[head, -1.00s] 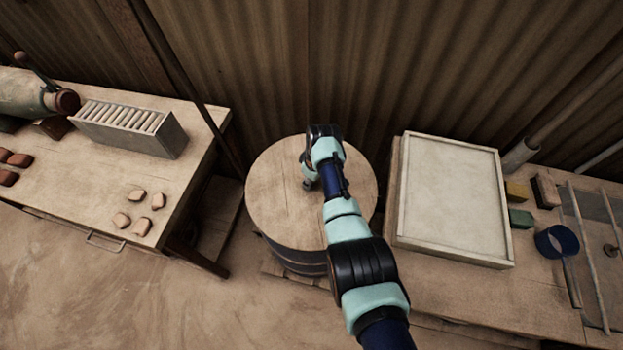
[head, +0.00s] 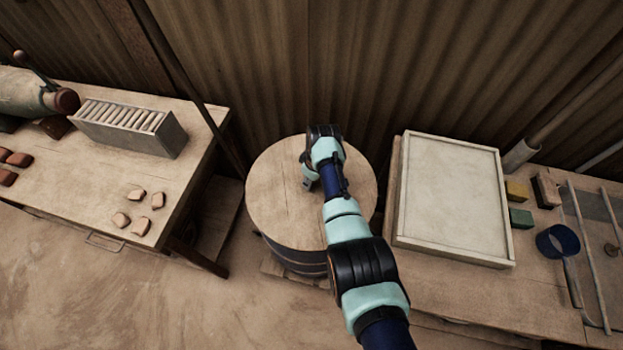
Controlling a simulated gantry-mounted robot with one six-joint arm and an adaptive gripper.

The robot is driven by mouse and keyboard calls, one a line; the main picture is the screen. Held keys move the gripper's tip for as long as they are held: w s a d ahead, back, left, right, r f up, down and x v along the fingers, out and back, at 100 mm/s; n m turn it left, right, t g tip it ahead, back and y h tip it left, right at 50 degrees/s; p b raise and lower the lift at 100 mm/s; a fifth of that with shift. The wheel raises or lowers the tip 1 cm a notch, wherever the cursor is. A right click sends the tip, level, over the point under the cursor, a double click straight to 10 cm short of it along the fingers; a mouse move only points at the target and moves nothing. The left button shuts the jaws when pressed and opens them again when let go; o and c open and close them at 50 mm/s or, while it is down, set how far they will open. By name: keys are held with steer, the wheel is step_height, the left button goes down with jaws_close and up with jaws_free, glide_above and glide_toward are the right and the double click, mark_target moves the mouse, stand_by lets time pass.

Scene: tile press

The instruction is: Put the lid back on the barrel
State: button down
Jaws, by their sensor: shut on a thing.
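The round wooden lid (head: 275,210) lies over the top of the dark barrel (head: 300,264), which stands between the two tables. The lid covers the barrel's opening from this view. Whether it sits flush on the rim all round I cannot tell. My gripper (head: 308,185) is at the middle of the lid, pointing down, and is shut on the lid, apparently at a handle. The handle and most of the fingertips are hidden by my wrist and arm.
A table on the left (head: 90,190) holds a grey box of rods (head: 130,128) and several clay pieces. A table on the right (head: 490,290) bears a pale framed board (head: 450,200), small blocks and a blue pan (head: 557,241). A corrugated wall stands close behind the barrel.

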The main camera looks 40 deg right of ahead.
steer(key=shift+r, duration=0.1)
steer(key=shift+c, duration=1.2)
jaws_free()
step_height(320, 180, up, 7)
steer(key=p, duration=0.6)
steer(key=shift+p, duration=0.35)
jaws_close()
stand_by(0.4)
